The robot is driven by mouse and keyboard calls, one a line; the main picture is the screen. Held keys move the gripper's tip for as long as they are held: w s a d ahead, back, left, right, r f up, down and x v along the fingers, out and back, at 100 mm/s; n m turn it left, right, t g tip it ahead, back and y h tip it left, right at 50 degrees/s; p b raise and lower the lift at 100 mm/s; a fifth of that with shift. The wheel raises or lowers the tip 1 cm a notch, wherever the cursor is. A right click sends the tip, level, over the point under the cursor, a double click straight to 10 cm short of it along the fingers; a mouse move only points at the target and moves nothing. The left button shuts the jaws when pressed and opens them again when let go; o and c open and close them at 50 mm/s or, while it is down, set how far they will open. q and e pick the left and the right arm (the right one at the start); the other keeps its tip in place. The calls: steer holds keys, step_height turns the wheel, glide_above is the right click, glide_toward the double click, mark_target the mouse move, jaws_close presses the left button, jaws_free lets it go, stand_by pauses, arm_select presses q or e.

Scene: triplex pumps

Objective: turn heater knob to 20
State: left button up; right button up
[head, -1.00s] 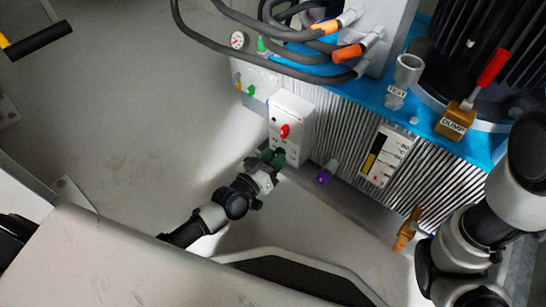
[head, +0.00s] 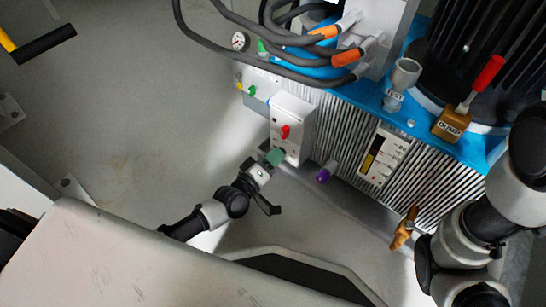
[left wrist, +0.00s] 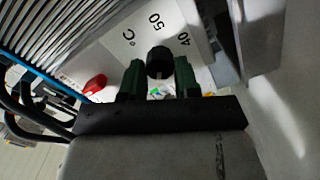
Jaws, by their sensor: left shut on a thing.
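The white heater box (head: 292,115) stands at the left end of the finned pump tank, with a red switch (head: 285,131) on its front. My left gripper (head: 275,156) has its green fingers at the lower front of this box. In the left wrist view the fingers are shut on the black heater knob (left wrist: 160,62), one on each side. The printed marks "50", "40" and "°C" show on the white face beside the knob. The knob's pointer and the 20 mark cannot be made out. The fingers hide the knob in the head view. My right gripper is out of view.
A purple knob (head: 326,172) and a brass tap (head: 404,229) stick out to the right of my left gripper. A level gauge (head: 384,156) is on the tank. Dark hoses (head: 270,62) loop above the heater box.

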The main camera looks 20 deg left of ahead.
arm_select(q)
steer(key=shift+n, duration=0.6)
steer(key=o, duration=0.9)
steer(key=p+v, duration=0.5)
steer(key=v, duration=0.6)
